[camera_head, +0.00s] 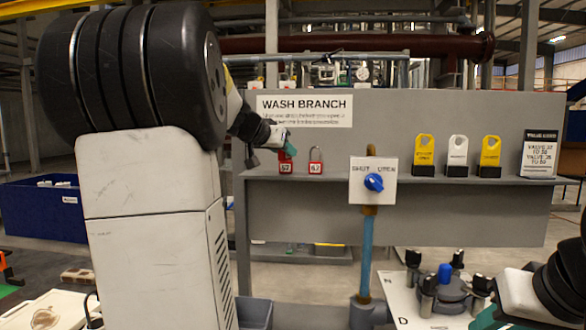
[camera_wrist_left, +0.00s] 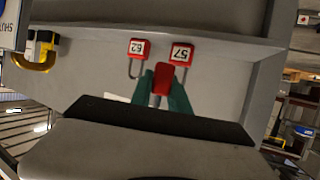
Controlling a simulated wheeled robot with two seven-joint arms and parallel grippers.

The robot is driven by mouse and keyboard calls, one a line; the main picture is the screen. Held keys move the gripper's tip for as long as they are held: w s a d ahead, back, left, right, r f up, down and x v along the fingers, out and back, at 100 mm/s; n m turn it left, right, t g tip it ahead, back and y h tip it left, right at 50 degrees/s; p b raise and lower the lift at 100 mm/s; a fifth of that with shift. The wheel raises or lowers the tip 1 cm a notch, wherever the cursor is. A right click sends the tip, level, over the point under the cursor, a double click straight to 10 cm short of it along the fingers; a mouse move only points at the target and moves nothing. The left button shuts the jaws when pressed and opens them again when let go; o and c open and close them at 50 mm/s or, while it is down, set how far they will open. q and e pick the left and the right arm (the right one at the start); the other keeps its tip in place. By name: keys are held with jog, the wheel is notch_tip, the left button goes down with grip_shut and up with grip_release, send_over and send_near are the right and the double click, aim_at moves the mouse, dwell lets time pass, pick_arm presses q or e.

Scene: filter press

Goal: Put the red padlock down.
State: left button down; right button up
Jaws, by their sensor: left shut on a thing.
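My left gripper (camera_head: 288,150) is in front of the grey panel, just above the ledge. In the left wrist view its green fingers (camera_wrist_left: 163,90) are shut on a red padlock (camera_wrist_left: 163,77), with a grey part below it in the picture. Two more red padlocks are at the ledge: one marked 57 (camera_head: 286,168), close beside the fingers, and one marked 62 (camera_head: 315,167), to its right. They also show in the left wrist view as 57 (camera_wrist_left: 182,54) and 62 (camera_wrist_left: 138,48). Whether the held padlock touches the ledge is unclear. My right gripper (camera_head: 484,318) is partly cut off.
The ledge (camera_head: 335,178) has free room right of padlock 62, up to the blue valve knob (camera_head: 374,182). Yellow and white tags (camera_head: 457,155) and a valve sign (camera_head: 538,155) stand farther right. A tray with a dark fixture (camera_head: 445,290) is below right.

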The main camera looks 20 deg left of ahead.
pick_arm(q)
jog(key=w+a, duration=0.1)
jog(key=a, duration=0.3)
jog(key=w+a+f, duration=0.1)
jog(key=w+a, duration=0.1)
jog(key=a, duration=0.2)
jog(key=w+a, duration=0.1)
jog(key=a, duration=0.3)
jog(key=shift+w+a+f, duration=0.15)
jog(key=shift+w+a, duration=0.1)
jog(key=shift+a, duration=0.1)
jog(key=shift+a+f, duration=0.25)
jog(key=shift+f, duration=1)
jog(key=shift+d+f, duration=0.1)
jog(key=shift+f, duration=0.45)
jog(key=shift+f, duration=0.15)
jog(key=c, duration=1.5)
grip_release()
